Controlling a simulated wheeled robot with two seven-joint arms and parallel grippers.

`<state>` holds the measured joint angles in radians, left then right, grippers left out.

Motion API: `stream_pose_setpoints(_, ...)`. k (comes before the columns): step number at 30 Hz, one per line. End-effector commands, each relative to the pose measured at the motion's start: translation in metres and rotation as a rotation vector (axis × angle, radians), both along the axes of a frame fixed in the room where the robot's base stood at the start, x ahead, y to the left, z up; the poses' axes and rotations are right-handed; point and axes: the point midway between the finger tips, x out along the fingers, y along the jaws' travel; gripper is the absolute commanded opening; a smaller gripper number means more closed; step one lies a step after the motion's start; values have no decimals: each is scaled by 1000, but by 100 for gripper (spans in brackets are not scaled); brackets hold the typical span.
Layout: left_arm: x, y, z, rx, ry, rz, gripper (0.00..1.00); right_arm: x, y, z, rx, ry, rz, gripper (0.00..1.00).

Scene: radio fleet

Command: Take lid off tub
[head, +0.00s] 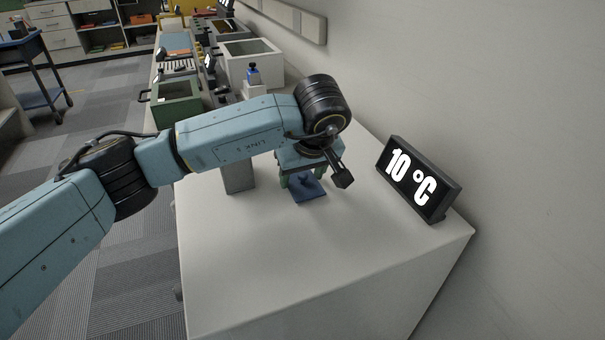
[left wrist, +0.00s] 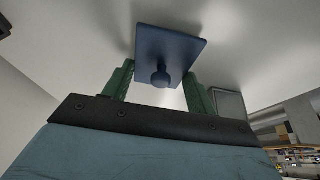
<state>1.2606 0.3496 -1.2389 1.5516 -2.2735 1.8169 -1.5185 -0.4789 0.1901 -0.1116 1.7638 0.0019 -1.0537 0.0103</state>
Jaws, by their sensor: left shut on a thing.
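A flat, square blue lid (head: 310,193) with a round knob is below my left wrist in the head view. In the left wrist view the lid (left wrist: 172,45) faces the camera, with its knob at the near side. My left gripper (left wrist: 159,72) has its green fingers on either side of the knob, reaching the lid, and is shut on it. In the head view my left gripper (head: 302,180) is partly hidden by my wrist. I cannot make out a tub under the lid. My right gripper is not in view.
A grey box (head: 238,178) stands left of the lid, partly behind my arm. A black display reading 10 °C (head: 419,180) stands by the wall at right. Bins, including a green one (head: 176,103) and a white one (head: 253,64), line the back. The near tabletop (head: 290,265) is clear.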

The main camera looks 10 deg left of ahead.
Motion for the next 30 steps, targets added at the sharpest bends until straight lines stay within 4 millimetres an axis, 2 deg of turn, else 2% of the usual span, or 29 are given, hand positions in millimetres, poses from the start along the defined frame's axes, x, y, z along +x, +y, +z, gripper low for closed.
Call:
stream_pose_setpoints(5,0,0,-3,0,0,0,30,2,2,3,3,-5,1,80)
stream_pose_setpoints(6,0,0,-3,1,1,0,58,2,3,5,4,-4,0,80)
stream_pose_setpoints(11,0,0,-3,0,0,0,79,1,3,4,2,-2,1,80)
stream_pose_setpoints(23,0,0,1,0,0,0,79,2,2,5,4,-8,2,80)
stream_pose_setpoints(30,-14,-11,48,-1,-4,-2,79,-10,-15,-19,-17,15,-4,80)
